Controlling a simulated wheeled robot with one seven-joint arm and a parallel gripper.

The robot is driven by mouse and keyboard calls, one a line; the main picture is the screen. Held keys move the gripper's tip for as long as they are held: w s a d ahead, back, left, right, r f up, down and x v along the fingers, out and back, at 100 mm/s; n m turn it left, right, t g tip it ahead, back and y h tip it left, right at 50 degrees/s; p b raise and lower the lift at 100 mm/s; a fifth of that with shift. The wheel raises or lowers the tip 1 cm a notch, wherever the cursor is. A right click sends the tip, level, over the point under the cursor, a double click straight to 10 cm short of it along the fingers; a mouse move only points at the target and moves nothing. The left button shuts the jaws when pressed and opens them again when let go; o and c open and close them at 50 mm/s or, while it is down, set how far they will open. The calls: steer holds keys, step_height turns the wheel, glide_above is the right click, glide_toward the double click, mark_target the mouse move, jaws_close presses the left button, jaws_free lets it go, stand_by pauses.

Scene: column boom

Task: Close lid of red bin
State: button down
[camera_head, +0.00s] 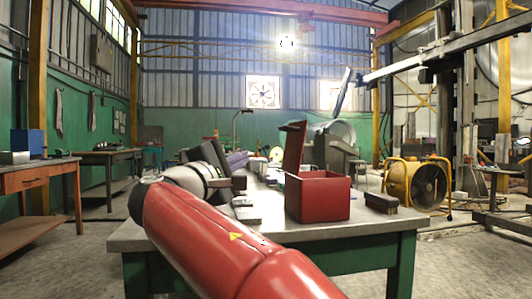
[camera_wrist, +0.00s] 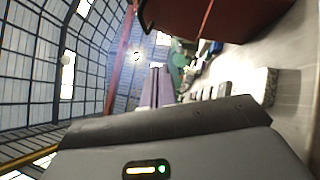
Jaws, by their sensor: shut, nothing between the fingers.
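The red bin (camera_head: 318,198) stands on the workbench in the head view, right of the middle. Its red lid (camera_head: 294,150) is open and stands up nearly upright at the bin's left side, tilted slightly. My gripper (camera_head: 236,182) is shut and empty, to the left of the bin and apart from it; its fingertips are hard to make out. In the wrist view the red bin (camera_wrist: 228,18) shows only in part along the top edge, and my gripper's grey body fills the bottom.
The grey-topped workbench (camera_head: 365,222) has a black brush (camera_head: 381,203) right of the bin. Machine parts and small items clutter its far side. A yellow fan (camera_head: 415,184) stands on the floor at right. The bench top in front of the bin is clear.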

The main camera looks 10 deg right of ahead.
steer(key=a, duration=0.1)
steer(key=p, duration=0.2)
glide_toward(280, 129)
steer(key=w+d, duration=0.2)
steer(key=w, duration=0.3)
steer(key=shift+s+d+r+t, duration=0.15)
steer(key=shift+d+r, duration=0.15)
steer(key=shift+d, duration=0.15)
steer(key=shift+s+d+r+t, duration=0.15)
steer(key=shift+d+r, duration=0.1)
steer(key=shift+d, duration=0.2)
